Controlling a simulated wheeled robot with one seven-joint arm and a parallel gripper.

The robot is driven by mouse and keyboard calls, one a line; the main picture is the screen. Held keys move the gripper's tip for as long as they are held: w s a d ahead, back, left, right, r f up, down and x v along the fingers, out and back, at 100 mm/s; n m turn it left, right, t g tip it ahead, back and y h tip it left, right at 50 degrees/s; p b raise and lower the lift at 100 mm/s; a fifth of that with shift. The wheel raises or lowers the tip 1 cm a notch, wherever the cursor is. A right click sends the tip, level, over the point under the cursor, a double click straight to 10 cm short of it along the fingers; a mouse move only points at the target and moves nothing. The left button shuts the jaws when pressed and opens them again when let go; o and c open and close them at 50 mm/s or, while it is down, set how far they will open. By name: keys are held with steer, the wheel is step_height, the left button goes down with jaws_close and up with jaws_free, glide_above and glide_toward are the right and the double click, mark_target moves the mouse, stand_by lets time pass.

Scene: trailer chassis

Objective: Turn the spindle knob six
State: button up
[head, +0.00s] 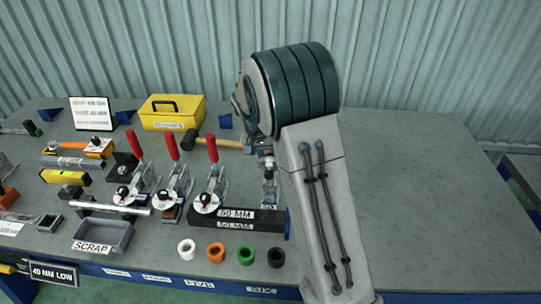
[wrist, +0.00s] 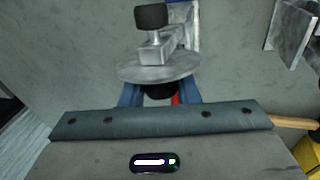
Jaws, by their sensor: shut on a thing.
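My gripper (wrist: 157,97) shows in the wrist view with its two blue fingers on either side of a dark round knob (wrist: 157,90), which I take to be spindle knob six. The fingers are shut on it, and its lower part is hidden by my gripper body. A grey round disc (wrist: 157,66) sits just beyond the knob, on a metal fixture (wrist: 158,49) with a black cylinder at its far end. In the head view, fixture six (head: 269,190) stands at the back of the SIX label, partly hidden by my arm. My fingers are hard to make out there.
Several red-handled clamps (head: 213,150) with white dials stand to the left. A black 50 MM block (head: 236,220) and coloured rings (head: 216,252) lie in front. A hammer (head: 190,140) and yellow box (head: 172,112) are behind. The bench (head: 430,200) right of my arm is clear.

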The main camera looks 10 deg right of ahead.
steer(key=shift+f+g+h, duration=0.1)
steer(key=shift+g+h, duration=0.3)
steer(key=shift+h, duration=0.7)
steer(key=o, duration=0.9)
steer(key=shift+o, duration=0.2)
steer(key=b+v, duration=0.1)
steer(key=v, duration=1.3)
